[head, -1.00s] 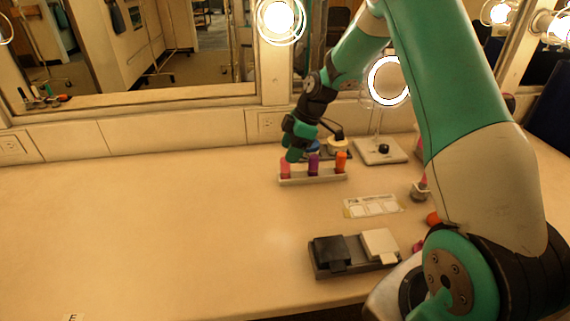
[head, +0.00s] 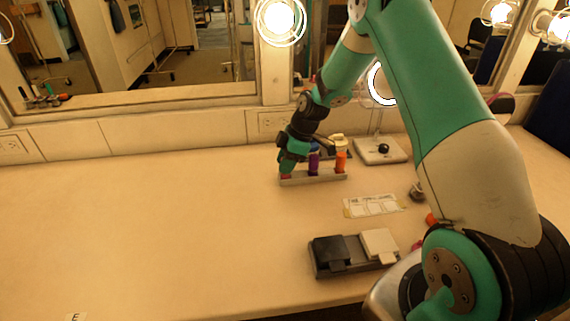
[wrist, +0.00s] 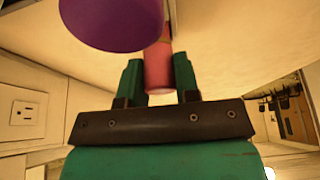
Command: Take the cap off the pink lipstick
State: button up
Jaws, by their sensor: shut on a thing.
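The pink lipstick (head: 286,176) stands at the left end of a pale low holder (head: 325,178); only its lower part shows below my gripper (head: 287,165). In the wrist view the pink lipstick (wrist: 157,72) lies between the two green fingers of my gripper (wrist: 158,64), which is shut on it. I cannot make out the line between cap and body. The purple lipstick (head: 313,163) stands beside it to the right, and the orange lipstick (head: 341,161) stands at the holder's right end. The purple lipstick also looms large in the wrist view (wrist: 112,22).
A lamp base (head: 380,151) stands right of the holder. A labelled card (head: 371,205) lies in front, and a tray with a black block (head: 331,251) and a white block (head: 379,243) is nearer. The table's left side is clear. The mirror wall is behind.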

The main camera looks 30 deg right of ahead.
jog(key=shift+r, duration=0.1)
notch_tip(320, 180, up, 9)
jog(key=shift+r+b, duration=0.15)
jog(key=shift+b, duration=0.2)
jog(key=shift+r+p, duration=1.65)
jog(key=shift+r, duration=0.9)
